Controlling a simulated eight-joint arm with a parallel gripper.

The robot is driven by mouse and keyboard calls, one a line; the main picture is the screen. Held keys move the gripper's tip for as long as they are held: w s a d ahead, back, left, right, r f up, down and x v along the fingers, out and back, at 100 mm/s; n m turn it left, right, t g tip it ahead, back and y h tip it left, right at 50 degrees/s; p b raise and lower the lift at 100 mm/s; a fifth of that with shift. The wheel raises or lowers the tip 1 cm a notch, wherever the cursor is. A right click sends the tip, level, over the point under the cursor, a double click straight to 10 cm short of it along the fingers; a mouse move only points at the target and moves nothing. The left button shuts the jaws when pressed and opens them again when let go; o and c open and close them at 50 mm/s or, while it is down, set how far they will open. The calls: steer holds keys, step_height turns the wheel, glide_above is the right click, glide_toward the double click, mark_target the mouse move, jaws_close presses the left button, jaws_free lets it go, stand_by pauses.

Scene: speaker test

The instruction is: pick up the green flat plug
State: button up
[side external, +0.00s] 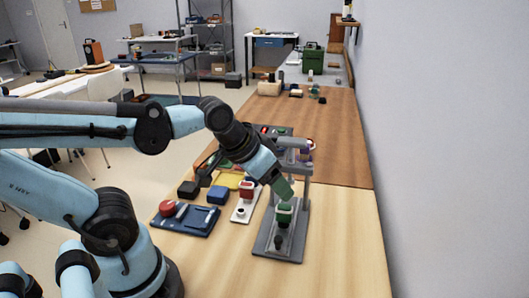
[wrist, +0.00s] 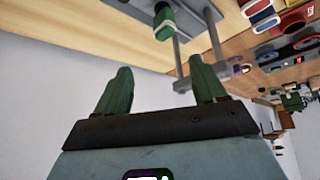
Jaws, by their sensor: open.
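A green block (side external: 284,208) with a pale lower part, which looks like the green flat plug, stands on the grey stand (side external: 295,246) near the right side of the table. The block also shows at the top of the wrist view (wrist: 165,22), beyond my fingertips and apart from them. My gripper (side external: 284,190) has green fingers and is just above the block in the side view, which partly covers it.
The grey stand has upright posts and a top bar (side external: 293,142) close behind my gripper. To the left are a white plate (side external: 246,206), a blue block (side external: 218,195), a yellow piece (side external: 231,181) and a blue tray (side external: 198,222). The table's front right is clear.

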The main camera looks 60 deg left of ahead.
mark_target(284, 206)
steer(key=w+a+r+n+g, duration=0.1)
steer(key=w+r+n+g, duration=0.25)
steer(key=n+g, duration=0.35)
steer(key=shift+n, duration=0.6)
steer(key=shift+w+f, duration=0.2)
steer(key=shift+f, duration=3.05)
steer(key=shift+w+f, duration=0.2)
steer(key=shift+f, duration=3.05)
steer(key=c, duration=1.1)
steer(key=shift+r, duration=0.1)
